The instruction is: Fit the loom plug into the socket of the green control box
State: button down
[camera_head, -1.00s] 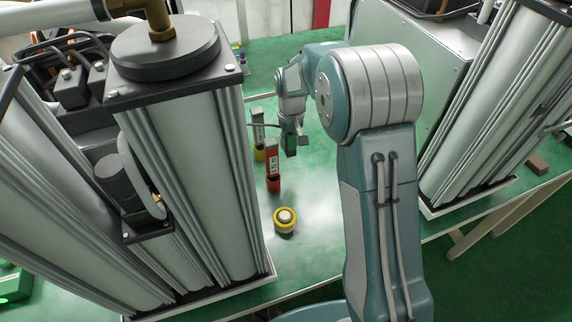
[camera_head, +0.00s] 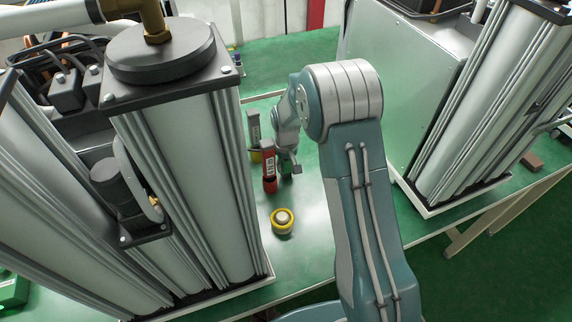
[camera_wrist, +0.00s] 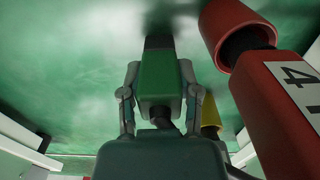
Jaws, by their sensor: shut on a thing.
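My gripper (camera_wrist: 159,72) is shut on a green block-shaped plug (camera_wrist: 161,84) with a dark far end and a black ribbed cable stub on the near side. The fingers press it from both sides. In the head view my gripper (camera_head: 291,168) is low over the green table, just right of an upright red part; the held plug is hard to make out there. A green item (camera_head: 14,290) is cut off at the lower left edge; I cannot tell if it is the control box. No socket is clearly visible.
The red part (camera_head: 269,160) has a white label and looms close on the right in the wrist view (camera_wrist: 270,90). A yellow part (camera_head: 256,156) stands behind it. A yellow ring with a knob (camera_head: 283,221) lies nearer. Tall silver columns (camera_head: 190,180) flank the table.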

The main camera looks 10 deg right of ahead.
jog(key=shift+c, duration=1.6)
grip_release()
jog(key=shift+r, duration=0.1)
